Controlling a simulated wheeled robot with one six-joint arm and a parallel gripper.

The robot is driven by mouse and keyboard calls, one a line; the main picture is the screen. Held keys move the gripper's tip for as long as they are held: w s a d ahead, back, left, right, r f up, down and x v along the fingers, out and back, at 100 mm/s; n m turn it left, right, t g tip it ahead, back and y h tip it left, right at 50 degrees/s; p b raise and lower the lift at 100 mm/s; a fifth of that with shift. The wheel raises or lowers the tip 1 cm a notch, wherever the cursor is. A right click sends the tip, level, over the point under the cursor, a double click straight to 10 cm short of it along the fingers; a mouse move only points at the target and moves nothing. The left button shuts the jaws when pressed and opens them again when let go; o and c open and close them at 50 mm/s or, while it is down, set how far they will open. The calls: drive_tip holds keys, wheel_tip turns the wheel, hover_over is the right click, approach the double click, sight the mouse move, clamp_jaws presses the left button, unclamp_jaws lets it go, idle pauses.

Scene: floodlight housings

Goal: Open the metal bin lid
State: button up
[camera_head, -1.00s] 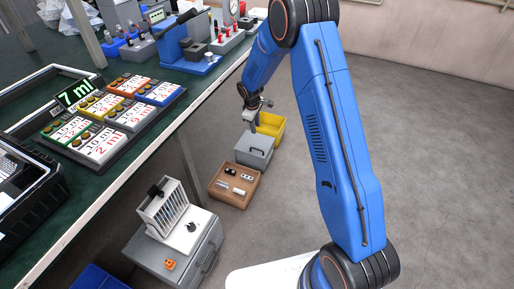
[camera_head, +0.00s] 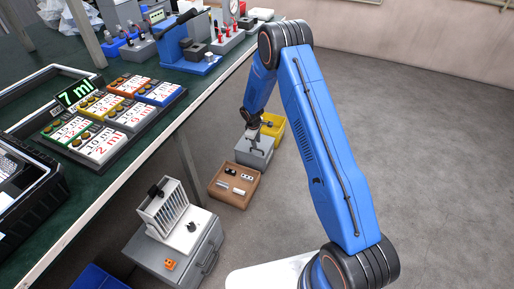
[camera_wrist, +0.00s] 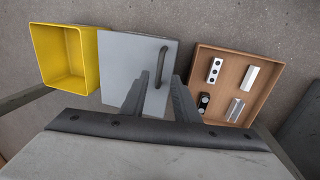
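The metal bin (camera_head: 246,155) is a grey box on the floor between a yellow bin and a wooden tray. Its flat grey lid (camera_wrist: 122,58) is shut and has a dark bar handle (camera_wrist: 163,52) towards its right side in the wrist view. My gripper (camera_wrist: 160,78) is open, with its two dark fingers apart and nothing between their tips that I can see held. The fingers point at the lid, and the handle's near end shows between them in the picture. In the head view my gripper (camera_head: 256,142) is just over the lid; the exact gap is unclear.
The yellow bin (camera_wrist: 90,60) is open and empty, beside the metal bin. The wooden tray (camera_wrist: 197,62) on the other side holds several small metal parts. The workbench (camera_head: 150,150) edge runs along the left. Open floor (camera_head: 420,150) lies to the right.

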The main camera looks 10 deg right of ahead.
drive_tip(key=shift+w+d+f, duration=0.1)
drive_tip(key=shift+w+f, duration=0.05)
drive_tip(key=shift+f, duration=0.65)
drive_tip(key=shift+w+d+f, duration=0.1)
drive_tip(key=shift+f, duration=0.7)
drive_tip(key=shift+w+d+f, duration=0.1)
drive_tip(key=shift+w+f, duration=0.05)
drive_tip(key=shift+f, duration=0.65)
drive_tip(key=shift+c, duration=0.3)
clamp_jaws()
